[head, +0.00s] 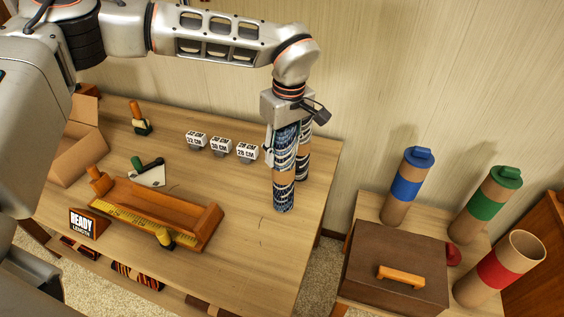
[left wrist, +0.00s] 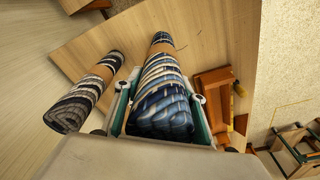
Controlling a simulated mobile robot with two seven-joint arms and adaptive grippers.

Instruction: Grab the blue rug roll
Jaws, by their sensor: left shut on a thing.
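The blue rug roll (head: 285,170) stands upright at the right end of the wooden table, patterned in blue, white and black with a tan band around its middle. My left gripper (head: 289,122) comes down from above and is shut on its upper end. In the left wrist view, the blue rug roll (left wrist: 161,92) lies between the two fingers. I cannot tell whether its lower end is clear of the table. A second, darker grey-black and white roll (head: 304,150) stands just behind it, also seen beside the left finger in the left wrist view (left wrist: 85,95). My right gripper is not in view.
White number blocks (head: 220,146) stand left of the rolls. A wooden tray (head: 205,226) with a yellow ruler and a READY sign (head: 83,224) are nearer. On the right, a side table holds a brown box (head: 395,262) and blue-, green- and red-banded tubes (head: 407,187). The wall is close behind.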

